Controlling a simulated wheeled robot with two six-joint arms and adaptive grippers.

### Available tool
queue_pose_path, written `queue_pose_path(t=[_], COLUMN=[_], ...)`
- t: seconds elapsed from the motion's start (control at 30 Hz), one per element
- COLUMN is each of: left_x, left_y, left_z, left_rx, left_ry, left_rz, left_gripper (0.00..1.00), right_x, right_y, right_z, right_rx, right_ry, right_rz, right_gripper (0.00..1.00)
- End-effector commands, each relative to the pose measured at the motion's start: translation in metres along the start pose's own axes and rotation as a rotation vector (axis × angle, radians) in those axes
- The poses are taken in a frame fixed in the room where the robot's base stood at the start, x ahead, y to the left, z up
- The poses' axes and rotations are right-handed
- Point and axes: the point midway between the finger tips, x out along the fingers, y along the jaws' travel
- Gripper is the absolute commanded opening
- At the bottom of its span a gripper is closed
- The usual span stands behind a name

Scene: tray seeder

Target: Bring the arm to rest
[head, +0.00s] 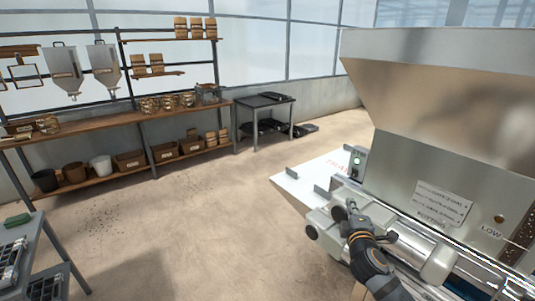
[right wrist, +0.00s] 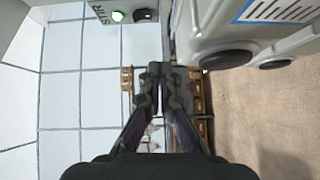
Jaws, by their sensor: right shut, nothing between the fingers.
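My right gripper (head: 352,208) is beside the front of the metal tray seeder (head: 400,170), close to its rollers and its small control box. In the right wrist view its two fingers (right wrist: 160,70) are together with nothing between them. I cannot tell whether the gripper touches the machine. My left gripper is not in view.
A white plate (head: 300,188) juts from the seeder's left side. A wooden shelf (head: 120,125) with pots, boxes and hoppers stands along the back wall. A dark table (head: 263,101) is beyond. A cart (head: 38,240) stands at lower left. The floor between is clear.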

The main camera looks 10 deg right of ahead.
Motion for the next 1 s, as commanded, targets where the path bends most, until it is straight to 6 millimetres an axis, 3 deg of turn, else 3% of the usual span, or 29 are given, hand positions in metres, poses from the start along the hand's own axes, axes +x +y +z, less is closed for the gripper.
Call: queue_pose_path(t=[0.07, 0.17, 0.3, 0.4, 0.6, 0.8, 0.83, 1.0], left_x=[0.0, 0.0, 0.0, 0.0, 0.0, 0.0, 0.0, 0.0], left_y=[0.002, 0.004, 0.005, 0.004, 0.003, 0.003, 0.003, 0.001], left_z=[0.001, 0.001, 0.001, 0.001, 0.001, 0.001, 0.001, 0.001], left_rx=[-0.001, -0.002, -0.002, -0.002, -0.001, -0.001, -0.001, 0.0], left_ry=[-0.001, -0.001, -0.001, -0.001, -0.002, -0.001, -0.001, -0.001], left_rz=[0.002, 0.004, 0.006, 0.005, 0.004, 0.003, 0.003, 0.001], left_gripper=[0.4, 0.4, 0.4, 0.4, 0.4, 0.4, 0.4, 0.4], right_x=[-0.006, -0.032, -0.099, -0.145, -0.223, -0.294, -0.299, -0.279], right_y=[-0.011, -0.049, -0.12, -0.154, -0.193, -0.209, -0.214, -0.275], right_z=[0.001, 0.001, -0.001, -0.006, -0.019, -0.033, -0.034, -0.028], right_rx=[0.038, 0.194, 0.487, 0.633, 0.824, 0.954, 0.964, 0.948], right_ry=[-0.014, -0.074, -0.225, -0.323, -0.489, -0.637, -0.656, -0.674], right_rz=[-0.032, -0.163, -0.443, -0.605, -0.857, -1.07, -1.091, -1.092], right_gripper=[0.0, 0.0, 0.0, 0.0, 0.0, 0.0, 0.0, 0.0])
